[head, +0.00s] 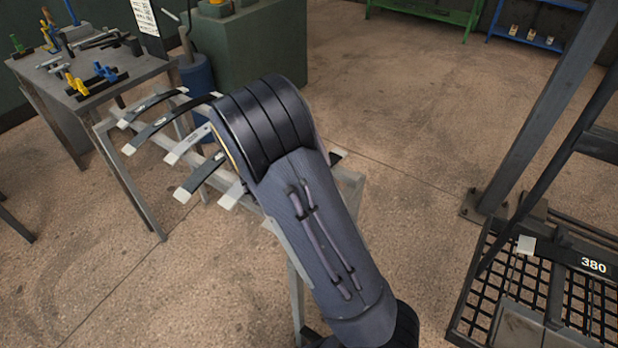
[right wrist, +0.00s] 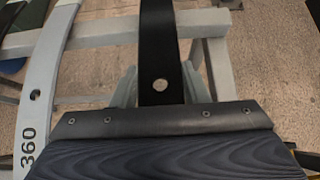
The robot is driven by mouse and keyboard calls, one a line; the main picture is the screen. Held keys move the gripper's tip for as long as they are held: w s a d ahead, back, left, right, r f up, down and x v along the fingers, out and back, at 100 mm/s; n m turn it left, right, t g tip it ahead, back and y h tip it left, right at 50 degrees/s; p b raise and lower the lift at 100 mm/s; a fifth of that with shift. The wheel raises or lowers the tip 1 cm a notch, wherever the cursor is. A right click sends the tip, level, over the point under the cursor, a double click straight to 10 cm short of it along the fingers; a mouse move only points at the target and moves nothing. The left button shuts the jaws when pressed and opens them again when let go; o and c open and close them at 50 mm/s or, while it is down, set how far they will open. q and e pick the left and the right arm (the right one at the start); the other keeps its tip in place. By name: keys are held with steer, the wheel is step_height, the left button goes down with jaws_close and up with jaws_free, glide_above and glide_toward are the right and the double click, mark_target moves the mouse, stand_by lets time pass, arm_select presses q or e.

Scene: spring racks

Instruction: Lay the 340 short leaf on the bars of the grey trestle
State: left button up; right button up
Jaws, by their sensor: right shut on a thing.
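My right gripper (right wrist: 160,88) is shut on a black leaf (right wrist: 159,40) with a round hole, seen in the right wrist view. The leaf passes over a bar of the grey trestle (right wrist: 215,22); I cannot tell if it touches. Its number is not visible. A grey leaf marked 360 (right wrist: 46,70) lies to its left. In the head view, the grey trestle (head: 350,182) stands in the middle, with several leaves, such as a dark one (head: 152,130), across its bars. My right arm hides the gripper and part of the trestle there. My left gripper is out of view.
A workbench (head: 90,95) with clamps stands at the left, a green cabinet (head: 245,50) behind the trestle. A black mesh rack (head: 470,310) with a 380 label (head: 593,265) and a steel post (head: 545,100) stand at the right. The floor between is clear.

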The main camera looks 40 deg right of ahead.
steer(key=o, duration=1.2)
steer(key=shift+c, duration=0.2)
steer(key=shift+o, duration=0.3)
steer(key=shift+f, duration=0.1)
steer(key=p+v, duration=0.1)
steer(key=v, duration=0.7)
